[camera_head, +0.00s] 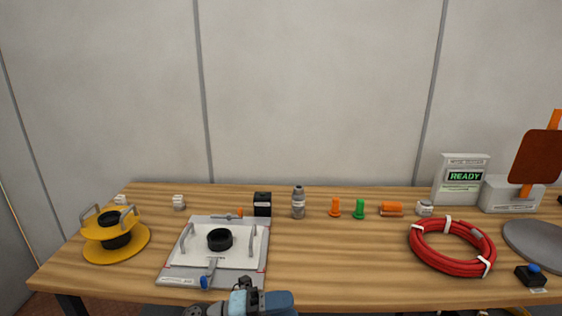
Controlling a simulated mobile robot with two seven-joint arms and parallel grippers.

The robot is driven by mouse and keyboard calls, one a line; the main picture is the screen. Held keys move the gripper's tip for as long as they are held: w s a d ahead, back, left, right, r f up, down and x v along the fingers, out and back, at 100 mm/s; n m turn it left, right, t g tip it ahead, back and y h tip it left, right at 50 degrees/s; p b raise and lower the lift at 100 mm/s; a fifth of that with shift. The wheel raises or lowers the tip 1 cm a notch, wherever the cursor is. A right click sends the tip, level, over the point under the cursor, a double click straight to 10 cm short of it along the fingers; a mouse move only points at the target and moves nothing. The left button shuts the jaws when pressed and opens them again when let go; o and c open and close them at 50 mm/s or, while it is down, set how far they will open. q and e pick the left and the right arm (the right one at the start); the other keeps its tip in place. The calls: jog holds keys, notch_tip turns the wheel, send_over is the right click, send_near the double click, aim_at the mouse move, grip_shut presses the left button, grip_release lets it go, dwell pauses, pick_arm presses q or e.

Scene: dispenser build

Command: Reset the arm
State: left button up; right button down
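A part of my own arm, grey and blue, shows at the bottom edge in the head view, just in front of the table's front edge. I cannot tell which arm it belongs to. No gripper fingers show in this view. A white-and-grey plate fixture (184,262) with two grey handles, a black ring (220,239) and a blue-tipped lever (208,276) lies on the table behind that arm part.
On the wooden table (330,265) are a yellow spool (127,256), a black box (262,203), a grey bottle (298,204), orange (335,208) and green (359,209) plugs, a red hose coil (425,258), a READY display (462,176) and a button box (532,279). The front middle is clear.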

pick_arm(q)
jog(key=s+a+f+n+t+y, duration=0.3)
jog(key=s+a+f+n+y, duration=0.25)
jog(key=f+n, duration=0.4)
jog(key=s+a+f+n+t+y, duration=0.45)
jog(key=a+f+n+y, duration=0.2)
jog(key=n, duration=0.55)
jog(key=s+a+f+n+t+y, duration=0.3)
jog(key=s+a+f+n+y, duration=0.3)
jog(key=n, duration=0.5)
notch_tip(320, 180, up, 14)
jog(key=s+a+h+p, duration=0.1)
jog(key=a+p, duration=0.1)
jog(key=p, duration=1.8)
jog(key=shift+s+g, duration=0.2)
jog(key=shift+g, duration=0.25)
pick_arm(e)
notch_tip(320, 180, up, 15)
jog(key=s+d, duration=0.1)
jog(key=shift+d+h, duration=0.2)
jog(key=shift+h, duration=0.1)
pick_arm(q)
jog(key=shift+a+r, duration=0.1)
pick_arm(e)
jog(key=shift+r, duration=0.35)
pick_arm(q)
jog(key=shift+c, duration=0.3)
